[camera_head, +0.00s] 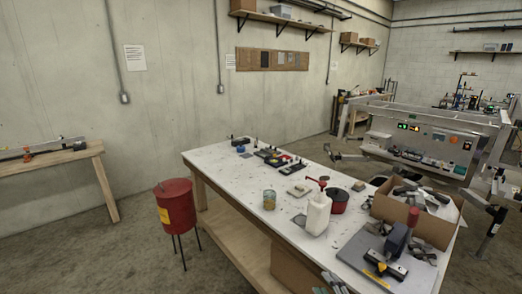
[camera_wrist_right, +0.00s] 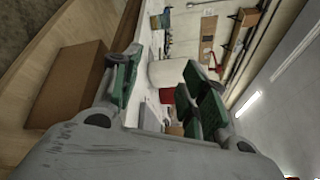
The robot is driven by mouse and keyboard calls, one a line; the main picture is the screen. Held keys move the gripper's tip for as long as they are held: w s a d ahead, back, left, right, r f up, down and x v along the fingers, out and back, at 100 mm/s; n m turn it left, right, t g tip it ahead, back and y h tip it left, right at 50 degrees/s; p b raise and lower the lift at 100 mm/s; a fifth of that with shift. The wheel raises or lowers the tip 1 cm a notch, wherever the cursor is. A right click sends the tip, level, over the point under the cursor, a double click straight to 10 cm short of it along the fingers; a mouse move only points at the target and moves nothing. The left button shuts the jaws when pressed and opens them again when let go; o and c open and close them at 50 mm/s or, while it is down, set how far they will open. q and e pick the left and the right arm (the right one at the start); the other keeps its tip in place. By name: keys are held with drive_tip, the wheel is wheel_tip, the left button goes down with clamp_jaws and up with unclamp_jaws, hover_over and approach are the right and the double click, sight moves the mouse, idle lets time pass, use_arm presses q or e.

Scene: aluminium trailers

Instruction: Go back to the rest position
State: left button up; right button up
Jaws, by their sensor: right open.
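My right gripper (camera_head: 336,284) shows at the bottom edge of the head view, just off the near edge of the white-topped workbench (camera_head: 228,168). In the right wrist view its green-padded fingers (camera_wrist_right: 163,85) stand apart with nothing held between them. Beyond them in that view is the white bottle (camera_wrist_right: 170,72). In the head view this bottle (camera_head: 316,214), with a red pump top, stands upright on the bench. My left gripper is not in view.
A cardboard box of parts (camera_head: 418,225) and a grey board (camera_head: 362,251) with a tool occupy the bench's right end. A red pot (camera_head: 338,203) stands behind the bottle. A red bin (camera_head: 176,207) stands left of the bench. A brown box (camera_wrist_right: 66,84) sits below the bench top.

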drive_tip(key=s+a+f+n+g+y, duration=0.2)
drive_tip(key=s+a+f+n+g, duration=0.3)
drive_tip(key=n, duration=0.7)
drive_tip(key=s+d+f+n+g+h, duration=0.1)
drive_tip(key=s+d+n+g+h, duration=0.3)
drive_tip(key=s, duration=0.3)
drive_tip(key=s+d+n+g+h, duration=0.2)
drive_tip(key=s+d+n+g, duration=0.15)
drive_tip(key=s+n, duration=0.3)
wheel_tip(320, 180, down, 32)
drive_tip(key=s+f+g, duration=0.1)
drive_tip(key=s, duration=0.2)
drive_tip(key=s+d+f+g, duration=0.1)
drive_tip(key=s+d+f, duration=0.1)
drive_tip(key=s+f, duration=0.8)
drive_tip(key=s+d+f, duration=0.1)
drive_tip(key=s+f, duration=0.9)
drive_tip(key=s, duration=0.2)
drive_tip(key=shift+s+d+g, duration=0.3)
drive_tip(key=shift+d+g, duration=0.05)
